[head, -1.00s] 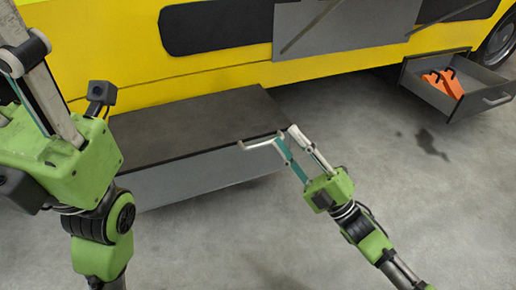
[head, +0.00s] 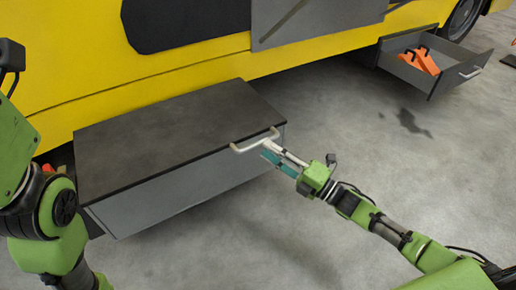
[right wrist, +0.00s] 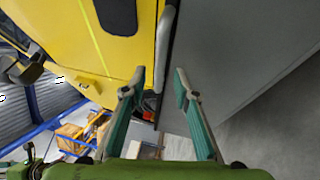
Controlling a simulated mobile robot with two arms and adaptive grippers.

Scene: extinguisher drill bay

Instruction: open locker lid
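The locker (head: 165,195) is a grey box with a dark flat lid (head: 165,125), below the yellow vehicle. The lid looks closed. A pale bar handle (head: 250,144) sits at the lid's front edge, near its right end. My right gripper (head: 268,149) is at the right part of this handle. In the right wrist view the fingers (right wrist: 158,84) are apart, and the handle (right wrist: 166,45) runs between and beyond them; I cannot tell whether they touch it. My left arm is at the left edge; its gripper is out of view.
The yellow vehicle (head: 75,85) stands behind the locker. An open drawer (head: 400,75) with orange pieces (head: 420,60) juts out at the upper right. The grey floor (head: 330,105) between locker and drawer is clear.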

